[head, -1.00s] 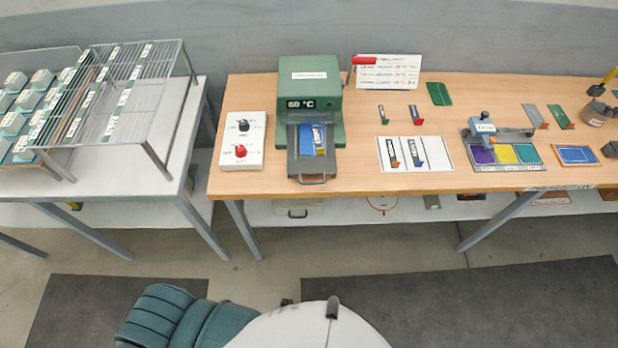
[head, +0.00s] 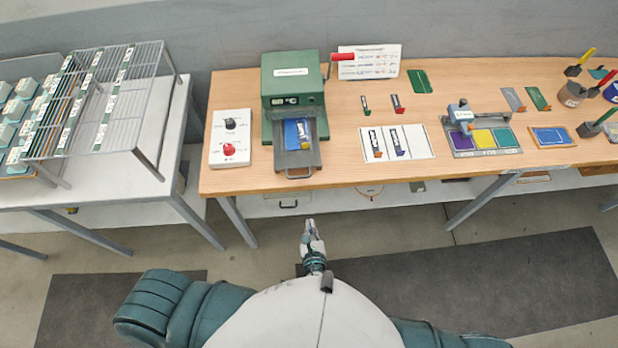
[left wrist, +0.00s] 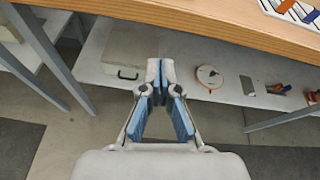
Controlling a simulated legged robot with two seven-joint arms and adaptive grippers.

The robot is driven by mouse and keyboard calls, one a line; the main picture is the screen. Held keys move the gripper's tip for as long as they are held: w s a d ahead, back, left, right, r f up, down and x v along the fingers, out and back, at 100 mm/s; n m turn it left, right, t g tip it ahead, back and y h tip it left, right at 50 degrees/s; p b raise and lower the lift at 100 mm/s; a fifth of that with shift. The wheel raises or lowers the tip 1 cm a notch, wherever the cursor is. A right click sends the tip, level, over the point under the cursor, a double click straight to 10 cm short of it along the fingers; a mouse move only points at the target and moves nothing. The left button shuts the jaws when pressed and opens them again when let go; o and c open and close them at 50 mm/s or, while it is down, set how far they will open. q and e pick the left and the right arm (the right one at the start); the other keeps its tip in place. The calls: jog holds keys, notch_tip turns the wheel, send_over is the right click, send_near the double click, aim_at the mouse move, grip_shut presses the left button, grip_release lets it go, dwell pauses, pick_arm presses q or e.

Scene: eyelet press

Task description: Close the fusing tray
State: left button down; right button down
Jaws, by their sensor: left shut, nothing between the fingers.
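The green fusing press (head: 293,92) stands on the wooden bench. Its grey fusing tray (head: 296,157) is pulled out at the front, with a handle (head: 299,173) at its near edge. A blue piece with a white and dark label (head: 298,134) lies in the tray. My left gripper (head: 310,224) is shut and empty, in front of the bench and lower in the picture than the tray handle. In the left wrist view the fingertips (left wrist: 160,66) meet below the bench edge; the tray is not in that view. My right gripper is not in view.
A control box with a red knob (head: 230,138) stands left of the press. A white card with tags (head: 397,142) and a colour pad station (head: 482,138) lie to its right.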

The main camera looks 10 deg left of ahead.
pick_arm(q)
notch_tip(320, 180, up, 6)
jog(key=m+t+y, duration=0.1)
jog(key=b, duration=0.5)
send_near(304, 154)
jog(key=s, duration=0.1)
jog(key=f, duration=0.1)
jog(key=s+f, duration=0.1)
jog(key=shift+s+d+f+m+t, duration=0.15)
jog(key=shift+s+d+m+t, duration=0.15)
jog(key=shift+w+a, duration=0.1)
jog(key=shift+a, duration=0.1)
jog(key=shift+w, duration=0.1)
jog(key=w, duration=0.1)
jog(key=w+a+p, duration=0.1)
jog(key=w, duration=0.3)
jog(key=shift+a+r+p, duration=0.2)
jog(key=shift+r+p, duration=0.15)
jog(key=shift+p, duration=0.05)
jog(key=x, duration=0.6)
jog(key=shift+w+r, duration=0.1)
jog(key=shift+r, duration=0.35)
